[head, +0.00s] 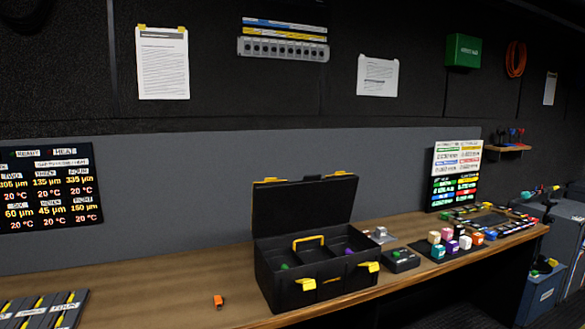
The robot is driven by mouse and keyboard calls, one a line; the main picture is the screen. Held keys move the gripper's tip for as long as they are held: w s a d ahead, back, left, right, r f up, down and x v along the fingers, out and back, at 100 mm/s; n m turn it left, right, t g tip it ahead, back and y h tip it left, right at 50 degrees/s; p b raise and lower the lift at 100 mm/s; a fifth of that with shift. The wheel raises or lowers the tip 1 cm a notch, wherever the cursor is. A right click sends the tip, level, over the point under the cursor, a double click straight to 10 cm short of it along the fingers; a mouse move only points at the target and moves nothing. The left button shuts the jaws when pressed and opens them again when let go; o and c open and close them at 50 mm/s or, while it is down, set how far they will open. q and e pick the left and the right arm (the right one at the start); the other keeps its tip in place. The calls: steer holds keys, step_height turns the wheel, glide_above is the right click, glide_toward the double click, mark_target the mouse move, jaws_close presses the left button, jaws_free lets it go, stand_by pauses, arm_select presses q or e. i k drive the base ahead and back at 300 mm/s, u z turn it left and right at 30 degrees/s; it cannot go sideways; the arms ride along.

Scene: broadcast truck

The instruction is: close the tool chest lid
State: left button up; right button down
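The black tool chest (318,292) stands on the wooden bench in the middle of the head view. Its lid (303,206) is open and stands up at the back, with yellow catches on its top edge. Two yellow latches show on the front, and a yellow handle (308,241) crosses the inside. Something green and something purple lie inside; most of the interior is hidden. Neither of my grippers shows in the head view.
A small orange object (218,301) lies on the bench (180,290) left of the chest. A black box (401,261) and several coloured cubes are to the right. A dark labelled panel (42,310) lies at the front left. A grey partition (170,200) rises behind.

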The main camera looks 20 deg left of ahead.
mark_target(283, 207)
steer(key=u, duration=0.85)
steer(key=i, duration=0.8)
steer(key=u, duration=0.65)
